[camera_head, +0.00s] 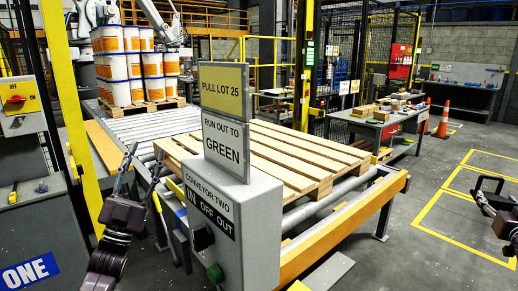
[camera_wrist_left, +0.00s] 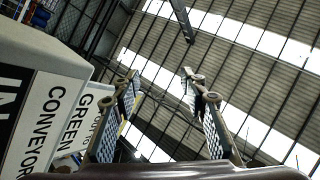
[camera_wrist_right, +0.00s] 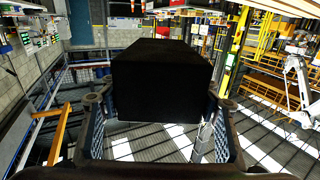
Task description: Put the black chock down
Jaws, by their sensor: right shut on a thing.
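The black chock (camera_wrist_right: 160,85) fills the middle of the right wrist view as a dark box. My right gripper (camera_wrist_right: 158,112) is shut on it, one finger on each side. My left gripper (camera_head: 146,172) is at the left of the head view, beside the conveyor control box. Its fingers stand apart with nothing between them in the left wrist view (camera_wrist_left: 160,108).
An empty wooden pallet (camera_head: 290,160) lies on the roller conveyor (camera_head: 345,205). The grey control box (camera_head: 232,225) with signs stands in front. Pails (camera_head: 130,62) are stacked on a pallet behind. A workbench (camera_head: 385,122) stands at the back right. Yellow-outlined floor (camera_head: 465,215) at right is clear.

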